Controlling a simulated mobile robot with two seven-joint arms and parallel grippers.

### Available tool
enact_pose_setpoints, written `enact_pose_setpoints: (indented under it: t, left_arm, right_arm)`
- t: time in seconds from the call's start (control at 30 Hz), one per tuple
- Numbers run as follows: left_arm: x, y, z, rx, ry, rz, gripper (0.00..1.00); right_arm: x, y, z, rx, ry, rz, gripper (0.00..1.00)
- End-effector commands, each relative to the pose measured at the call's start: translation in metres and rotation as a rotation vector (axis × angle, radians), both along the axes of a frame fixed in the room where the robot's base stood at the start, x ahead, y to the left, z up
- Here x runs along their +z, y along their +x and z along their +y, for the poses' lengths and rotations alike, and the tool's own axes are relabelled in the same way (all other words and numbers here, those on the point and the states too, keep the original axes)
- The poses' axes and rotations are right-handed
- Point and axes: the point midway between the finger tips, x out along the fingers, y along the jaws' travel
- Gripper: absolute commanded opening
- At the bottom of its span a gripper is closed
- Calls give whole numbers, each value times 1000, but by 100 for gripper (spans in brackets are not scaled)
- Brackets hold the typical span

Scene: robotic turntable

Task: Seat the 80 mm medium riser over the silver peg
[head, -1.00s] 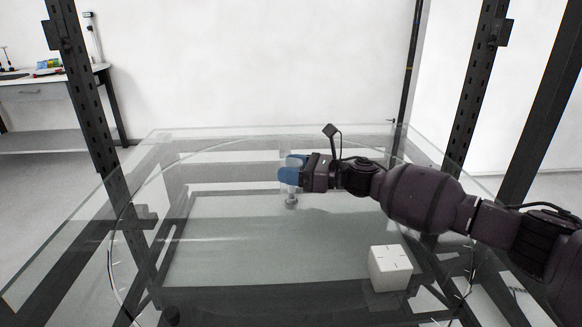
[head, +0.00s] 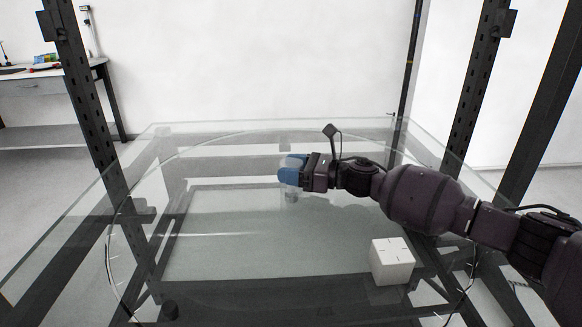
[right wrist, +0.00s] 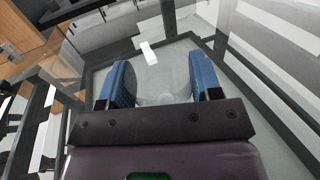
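My right gripper (head: 292,170) reaches in from the right over the glass turntable (head: 225,262). Its blue fingers stand apart in the right wrist view (right wrist: 158,88). A small clear or silvery upright piece (head: 291,196) shows just below the fingertips. A faint see-through shape (right wrist: 155,99) lies between the fingers in the wrist view. I cannot tell whether the fingers touch it, or whether it is the riser or the peg. A white block (head: 392,262) with dark marks on top sits on the glass at the near right, apart from the gripper. My left gripper is out of view.
Dark upright posts stand at the left (head: 78,95) and right (head: 478,90) of the glass. A side table (head: 50,88) with small items is at the far left. The left and middle of the glass look clear.

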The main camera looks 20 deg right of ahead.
Motion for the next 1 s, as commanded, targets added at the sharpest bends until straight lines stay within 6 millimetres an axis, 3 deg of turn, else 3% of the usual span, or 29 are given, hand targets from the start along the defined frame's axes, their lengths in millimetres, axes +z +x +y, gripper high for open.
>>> enact_pose_setpoints:
  t: [0.03,0.2,0.67,1.0]
  left_arm:
    - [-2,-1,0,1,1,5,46]
    - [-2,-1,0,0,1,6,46]
    - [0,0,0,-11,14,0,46]
    - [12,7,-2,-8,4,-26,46]
  right_arm:
    - [0,0,0,0,1,-1,66]
    - [0,0,0,0,0,0,88]
    - [-1,0,0,0,0,1,88]
    - [3,-29,-50,-2,-2,-3,88]
